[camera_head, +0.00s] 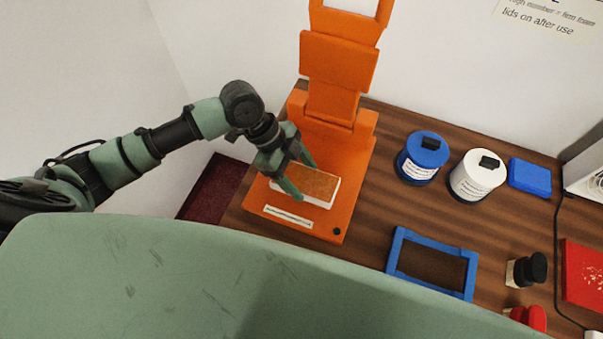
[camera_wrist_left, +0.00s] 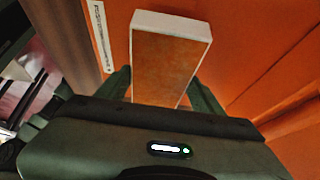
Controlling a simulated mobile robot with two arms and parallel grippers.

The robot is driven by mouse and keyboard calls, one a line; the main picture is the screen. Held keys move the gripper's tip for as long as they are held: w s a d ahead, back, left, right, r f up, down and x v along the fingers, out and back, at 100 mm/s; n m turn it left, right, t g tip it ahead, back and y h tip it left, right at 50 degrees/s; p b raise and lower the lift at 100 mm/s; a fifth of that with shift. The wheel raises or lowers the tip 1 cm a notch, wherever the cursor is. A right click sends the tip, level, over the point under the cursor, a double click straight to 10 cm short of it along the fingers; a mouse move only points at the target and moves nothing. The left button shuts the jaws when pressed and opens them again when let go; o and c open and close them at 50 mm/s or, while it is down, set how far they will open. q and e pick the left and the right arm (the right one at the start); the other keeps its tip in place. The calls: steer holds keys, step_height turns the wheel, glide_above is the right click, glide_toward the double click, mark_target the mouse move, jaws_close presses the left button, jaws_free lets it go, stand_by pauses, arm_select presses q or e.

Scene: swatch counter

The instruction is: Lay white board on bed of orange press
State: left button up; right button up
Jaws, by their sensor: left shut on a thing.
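The white board (camera_head: 318,184) is a small slab with white edges and a mottled orange-brown upper face. It is over the front part of the bed (camera_head: 338,220) of the orange press (camera_head: 338,62). In the left wrist view the board (camera_wrist_left: 168,62) points away between the fingers, with orange around it. My left gripper (camera_head: 302,178) is shut on the board, one finger on each side. I cannot tell whether the board touches the bed. My right gripper is in neither view.
A blue-lidded jar (camera_head: 422,160), a white jar (camera_head: 476,176) and a blue block (camera_head: 530,177) stand right of the press. A blue frame (camera_head: 432,262), a black-topped stamp (camera_head: 528,269) and a red tray (camera_head: 585,270) lie nearer. Bare wood separates press and jars.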

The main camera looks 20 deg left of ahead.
arm_select(q)
steer(key=shift+f, duration=0.55)
stand_by(0.9)
steer(key=o, duration=1.6)
steer(key=b+v, duration=0.1)
steer(key=v, duration=0.6)
steer(key=shift+b, duration=0.3)
steer(key=shift+a+r, duration=0.2)
steer(key=shift+r, duration=0.1)
